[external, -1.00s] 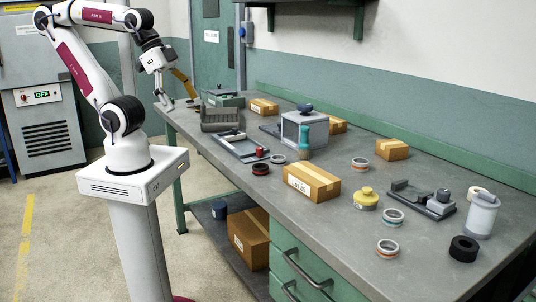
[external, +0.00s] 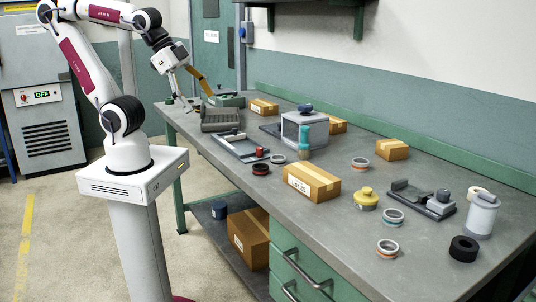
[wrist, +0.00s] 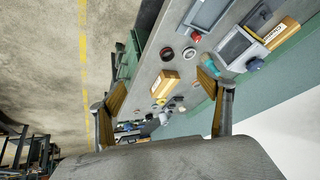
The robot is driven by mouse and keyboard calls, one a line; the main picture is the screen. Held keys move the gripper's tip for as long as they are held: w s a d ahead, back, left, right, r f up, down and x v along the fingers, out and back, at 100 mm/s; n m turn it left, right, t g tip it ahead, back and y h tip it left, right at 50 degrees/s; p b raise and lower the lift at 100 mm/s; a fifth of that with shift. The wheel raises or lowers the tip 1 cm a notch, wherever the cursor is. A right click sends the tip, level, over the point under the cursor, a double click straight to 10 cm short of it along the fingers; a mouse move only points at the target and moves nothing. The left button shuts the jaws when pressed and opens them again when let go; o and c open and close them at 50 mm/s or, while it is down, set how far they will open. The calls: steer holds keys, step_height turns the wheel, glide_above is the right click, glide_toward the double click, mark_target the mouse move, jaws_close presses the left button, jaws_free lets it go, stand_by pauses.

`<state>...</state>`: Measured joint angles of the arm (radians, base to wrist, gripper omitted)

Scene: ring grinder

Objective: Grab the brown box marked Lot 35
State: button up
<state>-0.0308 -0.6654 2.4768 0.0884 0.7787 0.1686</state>
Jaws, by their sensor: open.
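The brown box marked Lot 35 (external: 311,182) lies on the grey workbench near its front edge, with a white label on its front side and pale tape on top. It also shows in the wrist view (wrist: 165,83), between my fingers in the picture but well beyond them. My gripper (external: 195,98) is open and empty above the far left end of the bench, far from the box. Its two fingers (wrist: 165,95) stand wide apart in the wrist view.
Other brown boxes (external: 392,149) stand farther back.

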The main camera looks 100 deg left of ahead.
steer(key=w+a+r+m+t+y, duration=0.1)
steer(key=w+a+m, duration=0.35)
steer(key=w, duration=0.25)
steer(key=w+a+m+t+y, duration=0.1)
steer(key=w+a+m, duration=0.2)
steer(key=w+m, duration=0.3)
steer(key=m+t+h, duration=0.2)
steer(key=m+h, duration=0.6)
steer(key=m, duration=1.9)
glide_above(296, 164)
steer(key=w+a, duration=0.2)
steer(key=a, duration=0.1)
steer(key=f, duration=1.4)
steer(key=shift+s+d+f, duration=0.15)
steer(key=shift+d, duration=0.05)
steer(key=f+m+h, duration=0.1)
steer(key=s+d+f+m+h, duration=0.1)
steer(key=m, duration=0.1)
steer(key=f+m+h, duration=0.1)
steer(key=f, duration=0.1)
steer(key=shift+s+d, duration=0.35)
steer(key=shift+d, duration=0.05)
steer(key=shift+s+f+m+g+h, duration=0.3)
steer(key=shift+f+m+g+h, duration=0.1)
steer(key=shift+f+m+h, duration=0.25)
steer(key=shift+x, duration=1.3)
steer(key=shift+f, duration=0.1)
